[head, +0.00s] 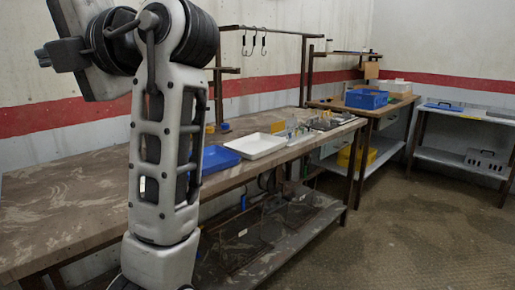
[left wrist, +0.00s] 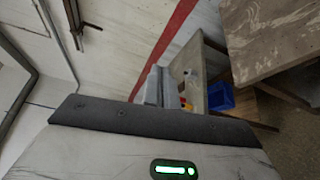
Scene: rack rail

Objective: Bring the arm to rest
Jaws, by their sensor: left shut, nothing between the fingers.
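My left arm (head: 165,150) stands raised and folded in the head view, in front of the workbench. My left gripper (head: 60,54) is at the upper left, by the wall and well above the bench top. It is shut and empty. Its grey fingers also show in the left wrist view (left wrist: 160,88), together, with nothing held. My right gripper is in neither view.
The workbench (head: 60,205) has a bare near end; a blue tray (head: 218,158) and a white tray (head: 255,146) sit farther along. A rail with hooks (head: 255,32) hangs above. A blue crate (head: 366,99) stands on the far table. The floor (head: 430,230) at right is clear.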

